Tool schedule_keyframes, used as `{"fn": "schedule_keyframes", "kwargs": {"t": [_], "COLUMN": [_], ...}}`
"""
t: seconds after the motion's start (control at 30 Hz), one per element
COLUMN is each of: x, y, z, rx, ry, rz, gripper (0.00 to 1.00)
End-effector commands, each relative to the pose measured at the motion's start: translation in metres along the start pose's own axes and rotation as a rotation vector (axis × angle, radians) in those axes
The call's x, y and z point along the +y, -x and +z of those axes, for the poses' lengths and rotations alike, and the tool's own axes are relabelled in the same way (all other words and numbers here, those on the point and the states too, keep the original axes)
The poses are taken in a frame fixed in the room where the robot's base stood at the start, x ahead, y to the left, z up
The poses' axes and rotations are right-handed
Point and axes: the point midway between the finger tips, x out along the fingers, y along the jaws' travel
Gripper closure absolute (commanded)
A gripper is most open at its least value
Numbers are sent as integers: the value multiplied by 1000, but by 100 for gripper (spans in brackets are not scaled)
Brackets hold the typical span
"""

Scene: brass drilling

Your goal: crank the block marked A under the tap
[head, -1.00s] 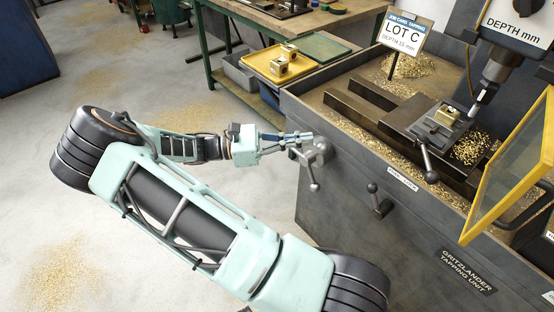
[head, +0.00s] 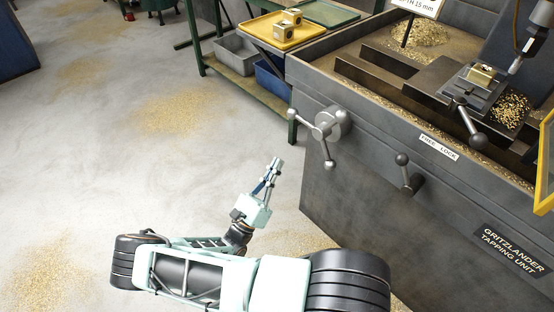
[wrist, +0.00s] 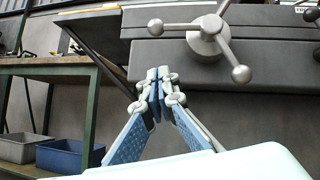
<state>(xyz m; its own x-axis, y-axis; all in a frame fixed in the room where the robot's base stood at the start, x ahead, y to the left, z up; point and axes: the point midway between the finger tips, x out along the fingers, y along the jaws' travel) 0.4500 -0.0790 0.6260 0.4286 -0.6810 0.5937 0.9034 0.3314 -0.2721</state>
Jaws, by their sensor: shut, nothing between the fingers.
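A brass block (head: 481,75) is in the vise (head: 468,92) on the machine bed; I cannot read a letter on it. The tap spindle (head: 516,62) hangs to the right of the block, partly cut off by the frame. The grey crank (head: 328,124) with ball-ended spokes is on the machine's left front; it also shows in the wrist view (wrist: 208,38). My gripper (head: 276,164) is below and left of the crank, apart from it. Its fingers are closed together and empty in the wrist view (wrist: 158,84).
A lock lever (head: 403,172) stands on the machine front under the FREE LOCK label (head: 438,147). A yellow tray (head: 268,34) with brass blocks (head: 287,23) sits on the green bench. A yellow-framed guard (head: 546,165) is at the right. Open floor lies to the left.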

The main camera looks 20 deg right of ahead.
Motion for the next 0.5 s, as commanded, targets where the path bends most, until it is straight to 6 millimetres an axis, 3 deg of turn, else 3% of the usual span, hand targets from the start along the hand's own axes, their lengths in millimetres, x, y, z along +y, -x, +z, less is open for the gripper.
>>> {"fn": "schedule_keyframes", "kwargs": {"t": [0.37, 0.5], "x": [-2, -1], "y": [-81, -94], "z": [-1, 17], "rx": [2, 2], "ry": [3, 0], "rz": [-6, -4], "gripper": [100, 100]}}
